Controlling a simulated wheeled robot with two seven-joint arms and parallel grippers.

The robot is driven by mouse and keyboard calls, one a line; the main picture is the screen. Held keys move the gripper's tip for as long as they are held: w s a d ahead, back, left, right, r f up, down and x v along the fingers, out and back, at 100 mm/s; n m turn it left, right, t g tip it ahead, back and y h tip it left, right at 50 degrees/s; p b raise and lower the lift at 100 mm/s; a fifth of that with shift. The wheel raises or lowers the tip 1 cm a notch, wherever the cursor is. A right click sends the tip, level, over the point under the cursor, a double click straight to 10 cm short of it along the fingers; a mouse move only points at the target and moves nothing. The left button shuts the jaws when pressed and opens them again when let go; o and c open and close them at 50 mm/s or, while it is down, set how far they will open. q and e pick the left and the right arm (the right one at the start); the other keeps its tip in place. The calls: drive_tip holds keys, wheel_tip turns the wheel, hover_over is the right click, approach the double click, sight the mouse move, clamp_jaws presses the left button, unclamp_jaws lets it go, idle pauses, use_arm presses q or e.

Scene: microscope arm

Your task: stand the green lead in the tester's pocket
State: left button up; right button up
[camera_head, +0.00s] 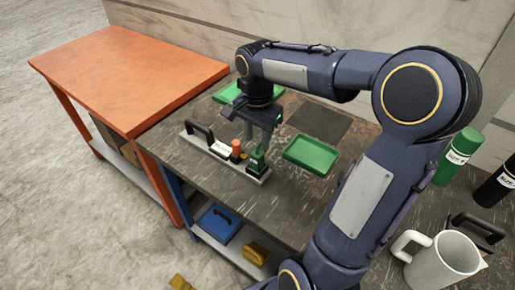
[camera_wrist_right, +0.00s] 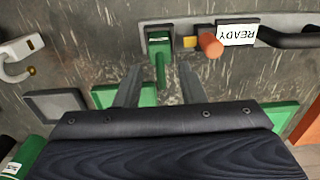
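The tester (camera_head: 225,155) is a long pale grey bar on the dark bench, with a black handle, a white label and an orange knob (camera_head: 236,147). The green lead (camera_head: 257,160) stands upright at its right end, apparently in the pocket; its lower end is hard to see. In the right wrist view the green lead (camera_wrist_right: 160,60) rises from a grey block, and the label reads READY. My right gripper (camera_wrist_right: 160,88) is open. Its two fingers are apart on either side of the lead's near end, with gaps and no visible contact. My left gripper is not in view.
Green trays (camera_head: 311,155) and (camera_head: 228,93) lie on the bench around a dark square mat (camera_head: 318,123). A white jug (camera_head: 445,262) and a green bottle (camera_head: 459,156) stand at the right. An orange table (camera_head: 130,75) adjoins on the left.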

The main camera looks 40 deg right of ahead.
sight(257, 153)
drive_tip(key=s+a+r+n+t+y, duration=0.1)
drive_tip(key=s+a+r+n+t, duration=0.1)
drive_tip(key=s+a+r+n, duration=0.45)
drive_tip(key=s+a+f+n+t+y, duration=0.2)
drive_tip(key=s+a+f+n, duration=0.4)
drive_tip(key=s, duration=0.3)
drive_tip(key=shift+f+n+t+y, duration=0.4)
drive_tip(key=shift+f+t, duration=0.15)
drive_tip(key=shift+t, duration=0.25)
